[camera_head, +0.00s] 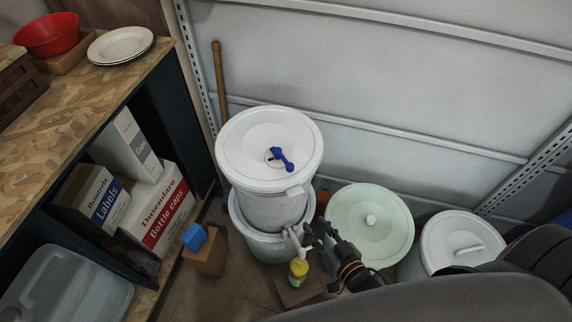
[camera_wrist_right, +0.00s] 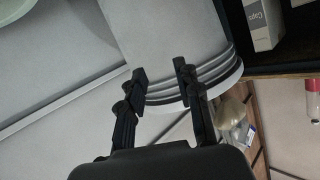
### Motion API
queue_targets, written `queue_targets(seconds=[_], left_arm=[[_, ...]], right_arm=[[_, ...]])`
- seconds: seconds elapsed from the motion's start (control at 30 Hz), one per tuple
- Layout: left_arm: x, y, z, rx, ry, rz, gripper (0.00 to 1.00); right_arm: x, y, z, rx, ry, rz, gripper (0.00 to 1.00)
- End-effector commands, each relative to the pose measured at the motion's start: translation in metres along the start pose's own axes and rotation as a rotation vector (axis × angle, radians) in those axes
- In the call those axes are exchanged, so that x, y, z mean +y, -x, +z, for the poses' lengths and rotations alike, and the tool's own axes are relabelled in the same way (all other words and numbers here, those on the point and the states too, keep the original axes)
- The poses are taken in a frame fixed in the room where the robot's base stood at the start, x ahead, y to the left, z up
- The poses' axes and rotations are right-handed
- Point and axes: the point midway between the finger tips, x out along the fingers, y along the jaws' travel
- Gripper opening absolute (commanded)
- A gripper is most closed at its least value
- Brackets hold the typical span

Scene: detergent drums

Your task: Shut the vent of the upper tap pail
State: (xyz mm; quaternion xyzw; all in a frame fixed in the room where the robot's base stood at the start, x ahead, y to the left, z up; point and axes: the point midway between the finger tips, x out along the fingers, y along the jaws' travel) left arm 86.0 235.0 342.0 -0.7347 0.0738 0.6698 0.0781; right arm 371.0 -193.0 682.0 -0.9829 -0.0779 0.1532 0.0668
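The upper tap pail (camera_head: 262,208) is white and stands upright, stacked in a lower pail (camera_head: 258,245). Its white lid (camera_head: 250,135) carries a blue vent part (camera_head: 283,160) a little right of the lid's middle, beside a small dark mark. I cannot tell for sure whether the vent is open. My right gripper (camera_head: 315,235) is low, to the right of the stacked pails and below the lid's height. In the right wrist view, the right gripper (camera_wrist_right: 160,72) has its fingers apart with nothing held, in front of a ridged pail rim (camera_wrist_right: 215,68). My left gripper is in neither view.
A yellow bottle (camera_head: 299,270) stands below my right gripper. A pale green lidded drum (camera_head: 345,215) and a white lidded drum (camera_head: 440,235) stand right. A wooden pole (camera_head: 219,85) leans behind. A shelf unit with boxes (camera_head: 165,215) is at left.

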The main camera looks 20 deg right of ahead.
Motion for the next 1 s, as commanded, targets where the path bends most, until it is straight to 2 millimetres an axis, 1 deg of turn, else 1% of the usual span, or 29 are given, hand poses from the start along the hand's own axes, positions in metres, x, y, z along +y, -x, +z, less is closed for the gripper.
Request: queue_targets(seconds=[0.03,0.1,0.2,0.3,0.43,0.57,0.8,1.0], left_arm=[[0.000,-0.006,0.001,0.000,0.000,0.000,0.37],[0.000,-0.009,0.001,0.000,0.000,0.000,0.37],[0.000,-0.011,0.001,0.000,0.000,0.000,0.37],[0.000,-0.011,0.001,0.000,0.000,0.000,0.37],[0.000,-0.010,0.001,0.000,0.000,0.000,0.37],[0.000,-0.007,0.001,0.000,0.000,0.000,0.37],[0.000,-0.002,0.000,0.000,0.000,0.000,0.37],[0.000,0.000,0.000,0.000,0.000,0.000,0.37]], right_arm=[[-0.006,0.003,-0.028,0.071,-0.006,-0.020,0.33],[-0.013,0.009,-0.063,0.153,-0.016,-0.047,0.33],[-0.022,0.017,-0.099,0.234,-0.022,-0.075,0.33],[-0.026,0.022,-0.117,0.276,-0.027,-0.091,0.33],[-0.028,0.016,-0.125,0.287,-0.027,-0.096,0.33],[-0.030,-0.003,-0.132,0.289,-0.026,-0.096,0.33],[-0.034,-0.051,-0.145,0.288,-0.027,-0.095,0.33],[-0.038,-0.086,-0.155,0.286,-0.027,-0.095,0.33]])
